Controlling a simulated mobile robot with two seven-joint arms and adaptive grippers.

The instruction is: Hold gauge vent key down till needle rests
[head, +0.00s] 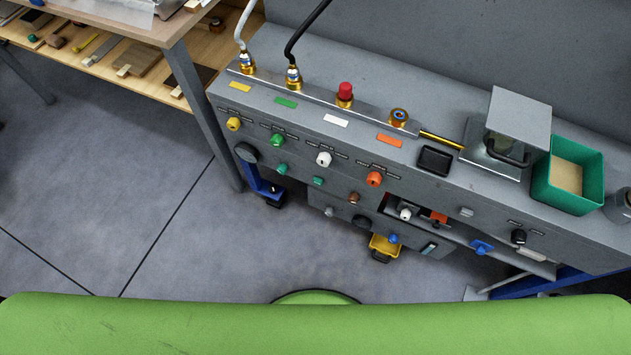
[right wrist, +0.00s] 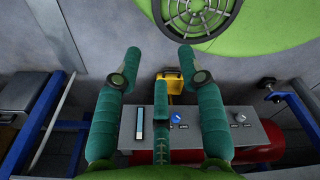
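My right gripper (right wrist: 160,66) has green padded fingers spread apart, with nothing between them, in the right wrist view. Beyond and below it is a grey box with a pale blue upright strip (right wrist: 139,122), a blue knob (right wrist: 178,118) and small grey knobs (right wrist: 240,118). In the head view the grey console (head: 330,140) carries rows of coloured knobs, including a white knob (head: 323,159) and an orange knob (head: 374,179). I cannot tell which part is the gauge vent key, and no needle can be made out. Neither gripper shows in the head view.
A yellow container (head: 384,247) is low beneath the console; a yellow part (right wrist: 168,80) shows in the wrist view. A green box (head: 566,175) stands on the console's right. A wooden bench (head: 110,22) is at upper left. Grey floor (head: 110,180) lies open.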

